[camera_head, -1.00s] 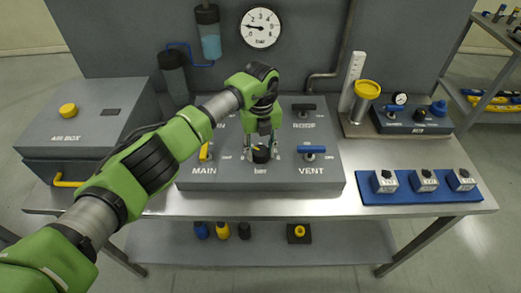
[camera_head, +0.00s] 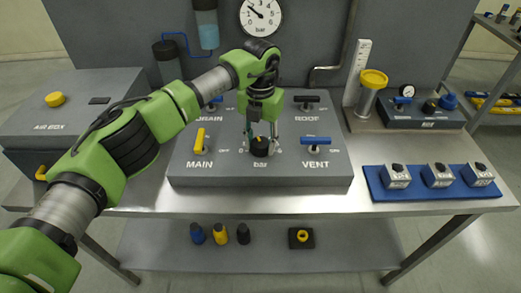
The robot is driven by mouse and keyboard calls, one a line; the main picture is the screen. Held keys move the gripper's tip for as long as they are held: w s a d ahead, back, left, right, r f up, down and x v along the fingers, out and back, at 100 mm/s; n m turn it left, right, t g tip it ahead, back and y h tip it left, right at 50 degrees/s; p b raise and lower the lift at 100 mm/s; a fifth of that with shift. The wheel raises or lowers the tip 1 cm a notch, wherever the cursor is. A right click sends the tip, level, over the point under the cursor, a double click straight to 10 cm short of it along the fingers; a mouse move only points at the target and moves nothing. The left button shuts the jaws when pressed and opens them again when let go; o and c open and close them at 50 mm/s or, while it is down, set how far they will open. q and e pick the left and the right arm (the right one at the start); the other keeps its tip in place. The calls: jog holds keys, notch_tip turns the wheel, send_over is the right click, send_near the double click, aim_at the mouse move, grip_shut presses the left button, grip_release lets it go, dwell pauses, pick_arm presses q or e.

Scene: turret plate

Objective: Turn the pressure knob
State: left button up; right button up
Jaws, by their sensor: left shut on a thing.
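The pressure knob (camera_head: 259,147) is a black round knob with a yellow mark on top. It sits at the front middle of the grey panel (camera_head: 230,172), above the label "bar". My left gripper (camera_head: 261,136) points down at it from above, with its fingers closed on the knob's sides. The round white pressure gauge (camera_head: 261,16) is on the back wall, partly cut by the top edge, and its needle points to the upper left. My right gripper is not in view.
The yellow MAIN lever (camera_head: 200,139) is left of the knob and the blue VENT lever (camera_head: 315,141) right of it. A dark ROOF lever (camera_head: 306,99) is behind. A blue tray (camera_head: 430,193) with several grey blocks lies right of the panel. A grey air box (camera_head: 70,105) stands left.

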aim_at(261, 142)
pick_arm(q)
jog(key=m+b, duration=0.2)
jog(key=m, duration=0.1)
jog(key=shift+w+f+m+b, duration=0.1)
jog(key=shift+f+m+b, duration=0.05)
jog(key=shift+m+b, duration=0.2)
jog(key=m+b, duration=0.2)
jog(key=m, duration=0.2)
jog(key=shift+m, duration=0.25)
jog(key=m, duration=0.3)
jog(key=shift+m+b, duration=0.3)
jog(key=shift+b, duration=0.05)
jog(key=m, duration=0.4)
jog(key=shift+r, duration=0.2)
jog(key=shift+m, duration=0.3)
jog(key=o, duration=1.1)
notch_tip(261, 142, up, 12)
